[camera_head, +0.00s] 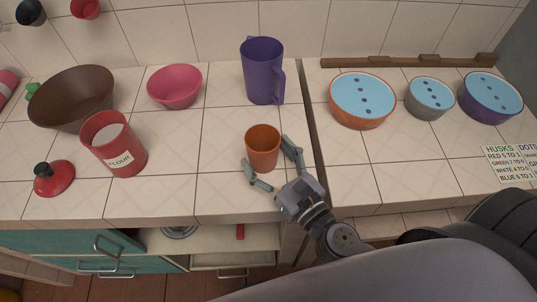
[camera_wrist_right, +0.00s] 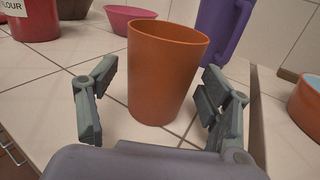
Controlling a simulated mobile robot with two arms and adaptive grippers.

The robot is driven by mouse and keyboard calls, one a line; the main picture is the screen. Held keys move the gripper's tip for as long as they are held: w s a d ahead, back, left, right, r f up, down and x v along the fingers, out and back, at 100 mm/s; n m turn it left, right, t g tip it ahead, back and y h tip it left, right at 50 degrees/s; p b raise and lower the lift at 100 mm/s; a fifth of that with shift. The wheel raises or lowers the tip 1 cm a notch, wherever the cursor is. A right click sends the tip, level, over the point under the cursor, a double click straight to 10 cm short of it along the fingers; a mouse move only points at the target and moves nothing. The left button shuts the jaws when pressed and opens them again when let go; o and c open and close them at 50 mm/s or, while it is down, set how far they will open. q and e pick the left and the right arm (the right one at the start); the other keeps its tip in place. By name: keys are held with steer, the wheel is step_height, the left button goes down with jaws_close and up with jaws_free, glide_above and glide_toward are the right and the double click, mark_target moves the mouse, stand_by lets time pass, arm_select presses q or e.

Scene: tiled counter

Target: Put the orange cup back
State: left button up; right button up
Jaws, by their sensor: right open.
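The orange cup (camera_head: 263,149) stands upright on the tiled counter, left of the dark seam. My right gripper (camera_head: 273,167) is open, with one finger on each side of the cup. In the right wrist view the cup (camera_wrist_right: 164,75) stands between the two open fingers (camera_wrist_right: 150,112), with visible gaps on both sides. The cup looks empty, though its bottom is hidden. My left gripper is not in view.
A purple pitcher (camera_head: 262,72) stands behind the cup. A pink bowl (camera_head: 174,88), flour canister (camera_head: 115,146), red lid (camera_head: 54,179) and brown bowl (camera_head: 73,99) are at left. Several blue-topped bowls, including an orange one (camera_head: 361,115), stand at right.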

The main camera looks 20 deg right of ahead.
mark_target(273, 162)
steer(key=shift+r, duration=0.1)
steer(key=b+v, duration=0.4)
steer(key=v, duration=0.2)
steer(key=shift+s, duration=0.3)
steer(key=shift+s+d, duration=0.15)
steer(key=shift+s, duration=0.15)
steer(key=shift+v, duration=0.95)
steer(key=shift+p+v, duration=0.4)
steer(key=shift+v, duration=1.05)
steer(key=shift+r, duration=0.1)
